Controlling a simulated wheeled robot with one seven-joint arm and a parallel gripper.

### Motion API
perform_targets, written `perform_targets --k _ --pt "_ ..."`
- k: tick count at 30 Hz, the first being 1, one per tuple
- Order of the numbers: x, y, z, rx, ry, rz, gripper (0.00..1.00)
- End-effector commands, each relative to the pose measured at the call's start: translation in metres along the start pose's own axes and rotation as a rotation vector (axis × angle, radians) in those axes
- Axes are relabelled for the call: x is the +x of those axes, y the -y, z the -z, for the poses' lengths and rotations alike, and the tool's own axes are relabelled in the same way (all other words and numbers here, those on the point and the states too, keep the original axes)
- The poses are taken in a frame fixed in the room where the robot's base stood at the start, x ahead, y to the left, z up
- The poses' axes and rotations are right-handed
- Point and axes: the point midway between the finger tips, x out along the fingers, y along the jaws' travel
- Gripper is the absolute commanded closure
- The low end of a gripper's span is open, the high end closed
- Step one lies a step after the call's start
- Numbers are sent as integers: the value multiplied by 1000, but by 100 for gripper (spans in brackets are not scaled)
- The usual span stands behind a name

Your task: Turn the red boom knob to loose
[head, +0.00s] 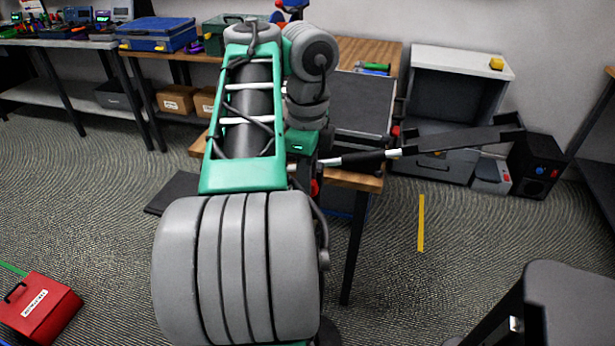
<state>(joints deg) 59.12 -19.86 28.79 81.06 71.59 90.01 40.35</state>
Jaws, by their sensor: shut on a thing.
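A dark boom (455,139) with a bright metal section reaches right from beside my wrist, past the wooden bench's front corner. A small red part (316,187), which looks like the red boom knob, shows just below the boom's left end. My gripper (306,178) is at this spot, pointing down below the green wrist, and is shut on the red knob. My own arm covers most of the fingers and the knob, so the contact and the knob's turn angle cannot be made out.
A grey cabinet (455,80) and a black box (537,165) stand behind the boom. A red case (38,308) lies at lower left; a dark grey object (570,300) stands at lower right. Open carpet lies between.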

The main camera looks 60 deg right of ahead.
Motion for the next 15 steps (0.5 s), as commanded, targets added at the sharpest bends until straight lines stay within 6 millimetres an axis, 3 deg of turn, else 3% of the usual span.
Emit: perform_targets --k 9,15 --pt "-2 0 -1 -3 -13 -2 100" --pt "-8 -1 -6 -7 -145 -8 100"
